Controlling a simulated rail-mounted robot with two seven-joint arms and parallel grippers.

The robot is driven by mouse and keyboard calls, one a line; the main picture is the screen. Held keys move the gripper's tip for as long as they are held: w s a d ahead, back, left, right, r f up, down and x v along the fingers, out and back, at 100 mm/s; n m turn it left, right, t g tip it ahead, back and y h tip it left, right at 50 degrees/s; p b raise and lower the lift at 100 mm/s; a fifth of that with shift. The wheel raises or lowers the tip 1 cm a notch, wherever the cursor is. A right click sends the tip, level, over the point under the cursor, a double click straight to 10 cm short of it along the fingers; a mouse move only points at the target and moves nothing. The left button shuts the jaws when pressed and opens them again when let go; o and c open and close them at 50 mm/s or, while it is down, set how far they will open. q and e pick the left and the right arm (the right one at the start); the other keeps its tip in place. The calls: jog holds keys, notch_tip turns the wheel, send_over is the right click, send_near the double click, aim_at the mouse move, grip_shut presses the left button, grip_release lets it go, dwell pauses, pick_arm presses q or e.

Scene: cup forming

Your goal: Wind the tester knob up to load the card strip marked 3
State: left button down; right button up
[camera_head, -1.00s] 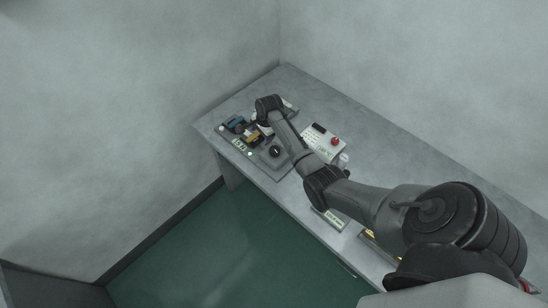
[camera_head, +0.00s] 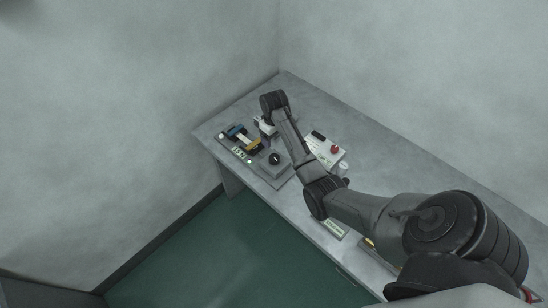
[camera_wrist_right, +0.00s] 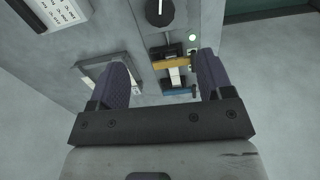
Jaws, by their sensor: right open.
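The tester (camera_head: 270,174) is a grey plate at the left end of the bench with a black round knob (camera_head: 275,158). Beside the knob are a yellow clamp (camera_head: 253,143) and a blue clamp (camera_head: 236,132). In the right wrist view, a pale strip (camera_wrist_right: 174,76) spans the yellow clamp (camera_wrist_right: 170,62) and the blue clamp (camera_wrist_right: 180,92); no number is readable on it. The knob (camera_wrist_right: 159,12) shows at the top of that view. My right gripper (camera_wrist_right: 163,78) is open and empty, its fingers framing the clamps, apart from the knob. My left gripper is out of view.
A white box with a red button (camera_head: 335,149) stands right of the tester. A flat framed item (camera_wrist_right: 92,72) lies beside the tester in the wrist view. A green light (camera_wrist_right: 192,38) is on the tester. A small sign (camera_head: 333,229) is at the bench's front edge. Walls close in behind.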

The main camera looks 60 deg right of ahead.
aim_at(274, 157)
notch_tip(274, 157, down, 12)
jog(key=shift+f+b, duration=0.1)
jog(key=shift+b, duration=0.75)
jog(key=shift+f, duration=0.55)
jog(key=shift+c, duration=0.3)
